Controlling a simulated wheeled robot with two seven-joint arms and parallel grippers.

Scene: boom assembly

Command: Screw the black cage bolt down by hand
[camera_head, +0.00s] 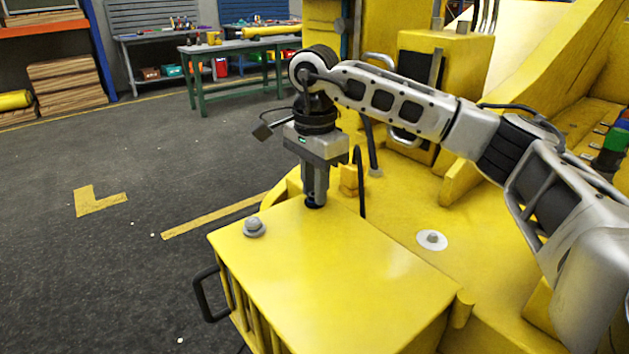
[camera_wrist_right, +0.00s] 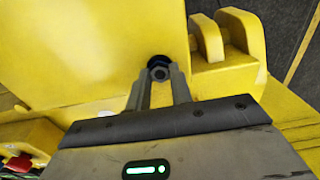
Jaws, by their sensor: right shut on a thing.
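The black cage bolt (camera_wrist_right: 159,71) sits at the edge of the yellow cage top (camera_head: 335,270). In the head view only a dark bit of the bolt (camera_head: 313,204) shows under the fingers. My right gripper (camera_head: 315,195) points straight down over it and is shut on the bolt. In the right wrist view the two fingertips of the gripper (camera_wrist_right: 160,80) stand on either side of the bolt head. How far the bolt is screwed in is hidden. My left gripper is not in view.
A grey bolt (camera_head: 254,227) stands on the cage top's left corner. A black handle (camera_head: 207,295) sticks out of the cage's left side. A pale round disc (camera_head: 432,240) lies on the yellow deck to the right. Workbenches (camera_head: 240,46) stand far behind, across open floor.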

